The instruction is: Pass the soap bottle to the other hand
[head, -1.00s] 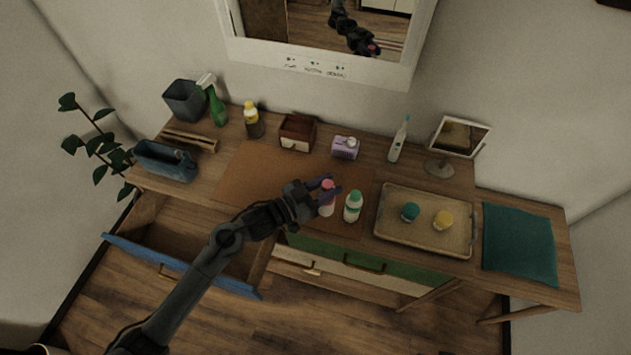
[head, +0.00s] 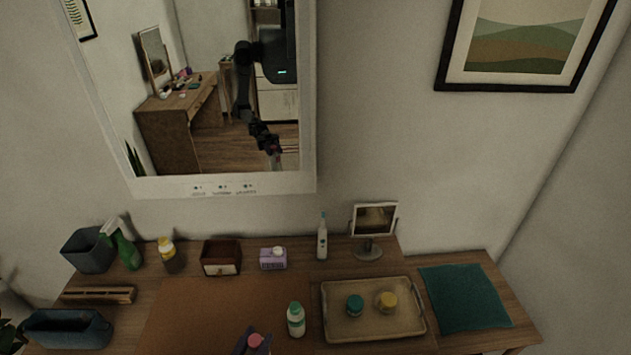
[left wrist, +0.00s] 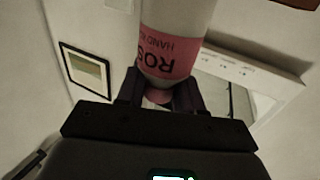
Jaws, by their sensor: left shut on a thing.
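The soap bottle shows its pink cap (head: 256,339) at the bottom edge of the head view. My left gripper (head: 251,346) is shut on it there; most of the arm is cut off by the frame. In the left wrist view, the bottle (left wrist: 172,50) is pale with a pink label reading "ROS… HAND", upside down in the picture. The dark fingers (left wrist: 160,93) stand on both sides of its lower pictured end. Wall, mirror and framed picture lie behind it. My right gripper is not in view.
A white bottle with a green cap (head: 296,320) stands right of the held bottle. A tray (head: 340,333) with two small jars and a teal cloth (head: 465,297) lie farther right. A brown mat (head: 190,315) is mostly bare. A small drawer box (head: 221,258) and lilac box (head: 272,260) stand behind.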

